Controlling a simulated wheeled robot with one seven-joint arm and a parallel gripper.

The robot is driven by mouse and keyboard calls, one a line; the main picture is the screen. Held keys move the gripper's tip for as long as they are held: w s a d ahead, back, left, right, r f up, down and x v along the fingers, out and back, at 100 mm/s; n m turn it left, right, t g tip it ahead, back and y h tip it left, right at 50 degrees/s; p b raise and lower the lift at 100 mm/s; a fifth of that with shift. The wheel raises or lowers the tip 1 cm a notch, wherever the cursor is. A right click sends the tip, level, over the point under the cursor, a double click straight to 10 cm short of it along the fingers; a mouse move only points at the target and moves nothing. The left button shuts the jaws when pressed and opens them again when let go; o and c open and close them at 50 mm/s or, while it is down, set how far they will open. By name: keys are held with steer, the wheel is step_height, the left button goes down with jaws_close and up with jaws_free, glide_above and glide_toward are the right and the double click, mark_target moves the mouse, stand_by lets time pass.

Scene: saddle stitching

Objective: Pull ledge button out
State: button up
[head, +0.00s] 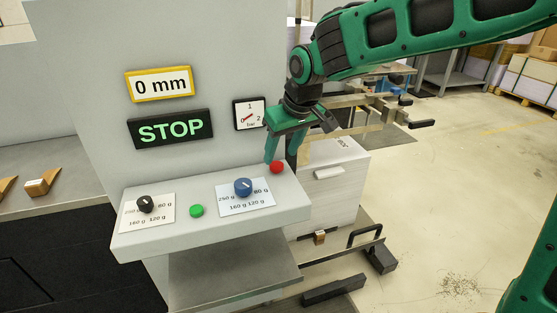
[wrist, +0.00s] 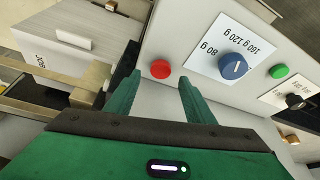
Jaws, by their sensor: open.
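The ledge (head: 210,220) is a pale grey shelf on the front of the machine. A round red button (head: 276,167) sits near its right end, and a green button (head: 197,211) sits nearer the middle. The task does not say which button is meant. My green gripper (head: 281,158) is open above the right end of the ledge, close to the red button. In the wrist view the red button (wrist: 160,69) shows just beyond and between the two open fingertips (wrist: 160,75). Nothing is held. I cannot tell whether a finger touches the button.
A blue knob (head: 243,187) and a black knob (head: 145,204) sit on scale plates on the ledge. Above are a STOP sign (head: 170,129), a 0 mm display (head: 160,85) and a gauge (head: 249,114). A paper stack (head: 335,185) and metal bars stand at the right.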

mark_target(277, 165)
steer(key=shift+x, duration=2.05)
